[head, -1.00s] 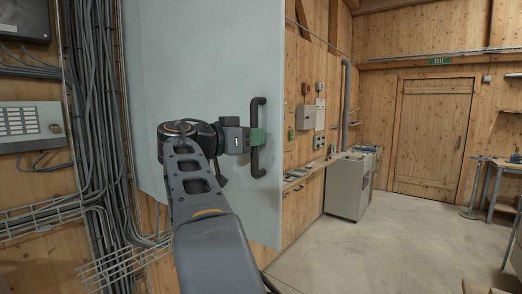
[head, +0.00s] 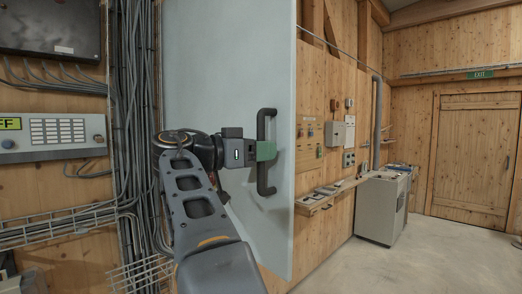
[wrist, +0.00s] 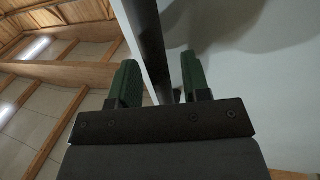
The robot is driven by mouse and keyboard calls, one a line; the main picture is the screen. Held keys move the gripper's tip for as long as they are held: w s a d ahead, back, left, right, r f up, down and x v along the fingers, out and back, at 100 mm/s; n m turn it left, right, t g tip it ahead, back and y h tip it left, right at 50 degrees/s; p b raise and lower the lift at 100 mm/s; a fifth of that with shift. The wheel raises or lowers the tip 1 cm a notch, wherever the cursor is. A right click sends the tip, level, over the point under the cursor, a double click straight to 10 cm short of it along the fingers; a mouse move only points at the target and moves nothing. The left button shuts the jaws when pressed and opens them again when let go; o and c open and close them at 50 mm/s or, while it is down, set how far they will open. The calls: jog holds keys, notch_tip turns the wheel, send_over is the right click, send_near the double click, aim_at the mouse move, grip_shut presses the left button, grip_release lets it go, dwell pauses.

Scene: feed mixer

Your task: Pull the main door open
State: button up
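The main door (head: 225,90) is a pale grey-blue panel in the middle of the head view, standing out in front of the wooden wall. Its dark vertical bar handle (head: 266,120) is near the right edge. My gripper (head: 264,151), with green fingers, is at the middle of the handle. In the wrist view the handle bar (wrist: 151,45) runs between the two fingers of my gripper (wrist: 160,80). The fingers are apart, one on each side of the bar, with a visible gap on the right side. The door's hinges are not visible.
Cables and a wire tray (head: 60,230) line the wall at left, near my arm. A grey cabinet (head: 380,210) and a narrow shelf (head: 328,194) stand right of the door. The floor (head: 400,265) at right is clear. A wooden exit door (head: 473,150) is at the back.

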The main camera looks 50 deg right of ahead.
jog(key=b+v, duration=0.1)
jog(key=v, duration=1.3)
jog(key=shift+b, duration=0.3)
jog(key=shift+d, duration=0.1)
